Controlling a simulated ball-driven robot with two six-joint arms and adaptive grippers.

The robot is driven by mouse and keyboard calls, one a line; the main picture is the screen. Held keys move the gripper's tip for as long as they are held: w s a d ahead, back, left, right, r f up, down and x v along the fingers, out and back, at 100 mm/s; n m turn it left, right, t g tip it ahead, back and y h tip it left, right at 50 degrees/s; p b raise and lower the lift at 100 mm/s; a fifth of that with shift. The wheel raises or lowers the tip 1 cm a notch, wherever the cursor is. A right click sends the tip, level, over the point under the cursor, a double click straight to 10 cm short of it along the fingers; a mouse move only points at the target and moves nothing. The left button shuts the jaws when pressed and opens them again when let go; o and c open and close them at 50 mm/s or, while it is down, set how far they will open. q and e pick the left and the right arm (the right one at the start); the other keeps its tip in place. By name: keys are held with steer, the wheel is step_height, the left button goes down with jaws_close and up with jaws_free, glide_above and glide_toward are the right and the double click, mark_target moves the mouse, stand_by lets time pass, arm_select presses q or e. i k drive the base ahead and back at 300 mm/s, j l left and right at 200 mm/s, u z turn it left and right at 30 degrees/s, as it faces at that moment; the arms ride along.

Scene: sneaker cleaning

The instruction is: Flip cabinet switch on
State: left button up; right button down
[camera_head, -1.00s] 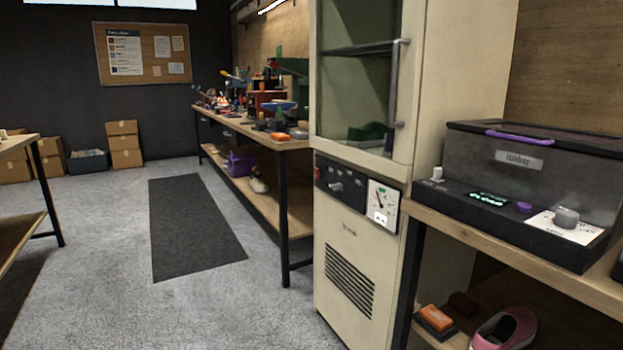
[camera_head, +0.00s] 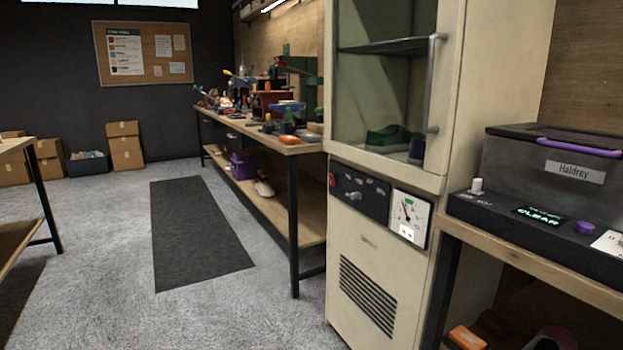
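The tall cream cabinet (camera_head: 385,270) stands right of centre, with a glass door (camera_head: 385,80) and a vertical metal handle (camera_head: 433,83). The door looks shut, and green and purple shoes sit behind the glass. Below the door is a black control panel (camera_head: 358,192) with a red part (camera_head: 332,179) at its left end and a small light-coloured knob or lever. The switch's position is too small to tell. A white gauge (camera_head: 408,216) with a needle is beside the panel. Neither of my grippers is in view.
A workbench (camera_head: 290,147) with tools stands beyond the cabinet. At right, a wooden bench (camera_head: 540,268) holds a dark box labelled Haldrey (camera_head: 555,160) with a display reading CLEAR. A dark mat (camera_head: 196,230) lies on open grey floor. Cardboard boxes (camera_head: 124,146) stand at the back wall.

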mark_target(332, 178)
steer(key=i+j, duration=0.45)
steer(key=i+j+u, duration=0.15)
steer(key=i+j, duration=0.3)
steer(key=i, duration=0.25)
steer(key=i+j, duration=0.4)
steer(key=i, duration=0.15)
steer(key=j+u, duration=0.05)
